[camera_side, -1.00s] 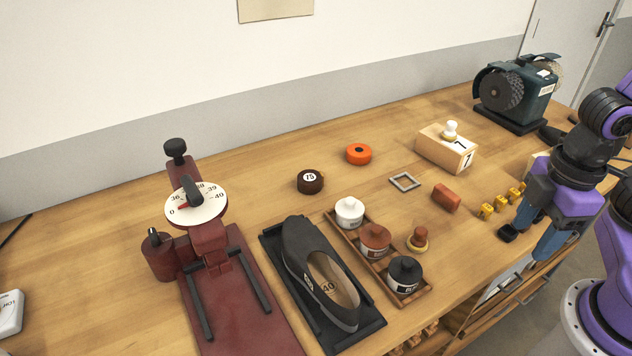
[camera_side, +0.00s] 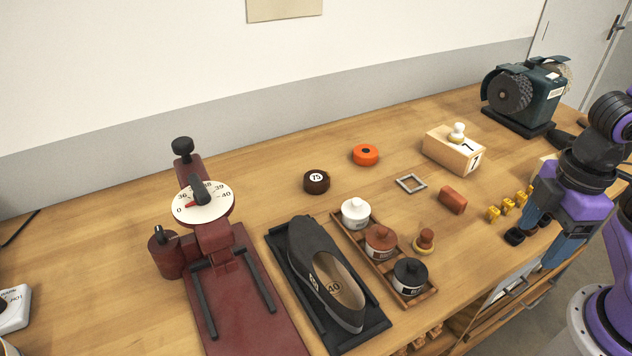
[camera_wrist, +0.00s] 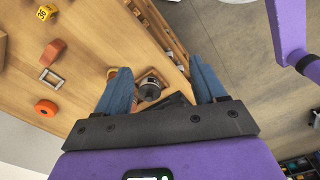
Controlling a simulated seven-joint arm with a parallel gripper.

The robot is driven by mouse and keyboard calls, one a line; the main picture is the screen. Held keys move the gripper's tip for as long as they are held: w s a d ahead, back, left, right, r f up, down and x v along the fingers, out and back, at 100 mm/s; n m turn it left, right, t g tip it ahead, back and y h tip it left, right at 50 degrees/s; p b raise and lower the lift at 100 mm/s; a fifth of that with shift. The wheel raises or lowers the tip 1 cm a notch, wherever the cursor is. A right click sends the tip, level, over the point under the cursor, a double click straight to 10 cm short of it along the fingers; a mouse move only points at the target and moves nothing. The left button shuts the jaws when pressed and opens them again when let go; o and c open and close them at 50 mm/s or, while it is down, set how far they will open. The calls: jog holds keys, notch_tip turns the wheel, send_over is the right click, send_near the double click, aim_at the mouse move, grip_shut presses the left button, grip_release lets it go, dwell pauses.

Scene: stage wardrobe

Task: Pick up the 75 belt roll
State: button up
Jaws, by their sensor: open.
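The 75 belt roll (camera_side: 317,182) is a dark brown disc with a white "75" label. It lies flat on the wooden bench in the side view, left of an orange roll (camera_side: 365,155). My gripper (camera_side: 534,246) is at the bench's right front edge, well away from the dark roll. In the wrist view my gripper (camera_wrist: 160,85) has its two blue fingers spread with nothing held between them. A dark jar shows beyond the gap. The orange roll also shows in the wrist view (camera_wrist: 46,107), but I cannot make out the 75 roll there.
A red stand with a dial (camera_side: 204,202), a shoe on a black tray (camera_side: 388,326) and a jar rack (camera_side: 366,267) stand in front of the rolls. A grey frame (camera_side: 410,184), red block (camera_side: 452,200) and numbered wooden box (camera_side: 448,152) lie to the right. Bench behind is clear.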

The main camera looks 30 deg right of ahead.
jog(key=o, duration=0.3)
jog(key=shift+o, duration=0.2)
jog(key=shift+f, duration=0.1)
